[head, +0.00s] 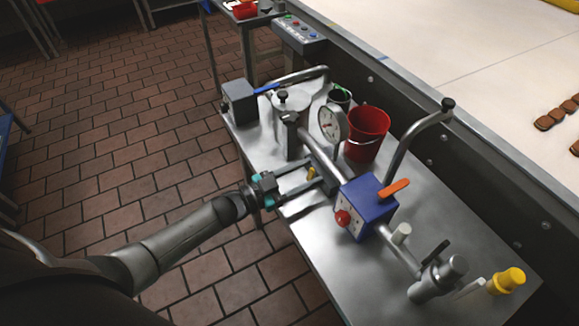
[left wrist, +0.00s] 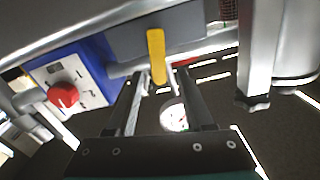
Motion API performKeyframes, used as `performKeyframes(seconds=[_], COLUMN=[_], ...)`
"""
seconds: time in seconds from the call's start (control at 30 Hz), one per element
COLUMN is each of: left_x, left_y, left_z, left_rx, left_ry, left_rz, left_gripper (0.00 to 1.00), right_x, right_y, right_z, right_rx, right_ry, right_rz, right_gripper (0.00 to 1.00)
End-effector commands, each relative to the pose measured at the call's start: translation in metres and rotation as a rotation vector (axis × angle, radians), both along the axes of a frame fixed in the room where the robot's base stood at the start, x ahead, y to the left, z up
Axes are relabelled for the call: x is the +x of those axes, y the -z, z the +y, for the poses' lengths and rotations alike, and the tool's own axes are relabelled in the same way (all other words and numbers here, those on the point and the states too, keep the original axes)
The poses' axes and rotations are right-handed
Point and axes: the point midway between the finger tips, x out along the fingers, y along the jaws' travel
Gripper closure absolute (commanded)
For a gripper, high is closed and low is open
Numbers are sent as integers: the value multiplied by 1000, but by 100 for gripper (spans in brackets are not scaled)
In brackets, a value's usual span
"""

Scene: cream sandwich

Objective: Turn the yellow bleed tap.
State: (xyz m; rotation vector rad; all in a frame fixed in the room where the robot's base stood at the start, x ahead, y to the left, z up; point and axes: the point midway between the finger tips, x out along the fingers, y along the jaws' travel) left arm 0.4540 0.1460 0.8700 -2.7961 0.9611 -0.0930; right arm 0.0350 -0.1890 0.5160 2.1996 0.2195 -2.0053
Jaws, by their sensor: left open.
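The yellow bleed tap (head: 311,173) is a small yellow lever on the pipework, left of the blue box. In the left wrist view the yellow lever (left wrist: 156,57) stands upright in the picture, just beyond and between the fingertips. My left gripper (head: 318,182) reaches in from the left over the metal table, its two fingers apart with the lever between them. In the left wrist view my left gripper (left wrist: 160,86) is open; I cannot tell whether either finger touches the lever. My right gripper is not in view.
The blue box (head: 367,205) with a red knob (head: 343,217) and an orange lever (head: 394,188) stands right of the gripper. A gauge (head: 332,122), a red bucket (head: 367,134) and a steel pot (head: 292,122) stand behind. A yellow cap (head: 507,280) is at far right.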

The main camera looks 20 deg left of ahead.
Motion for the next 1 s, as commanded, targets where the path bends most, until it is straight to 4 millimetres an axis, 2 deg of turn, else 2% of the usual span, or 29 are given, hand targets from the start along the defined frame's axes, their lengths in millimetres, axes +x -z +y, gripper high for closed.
performKeyframes(seconds=[0.13,0.27,0.7,0.83,1.0], left_x=[-4,-18,-93,-109,-119], left_y=[0,0,1,0,0], left_z=[3,13,72,84,93], left_rx=[1,2,2,1,1], left_ry=[0,0,0,1,0], left_rz=[1,2,5,2,0], left_gripper=[48,48,48,48,48], right_x=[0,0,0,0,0], right_y=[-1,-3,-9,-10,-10], right_z=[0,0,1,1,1], right_rx=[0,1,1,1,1], right_ry=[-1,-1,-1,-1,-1], right_rz=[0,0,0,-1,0], right_gripper=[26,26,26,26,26])
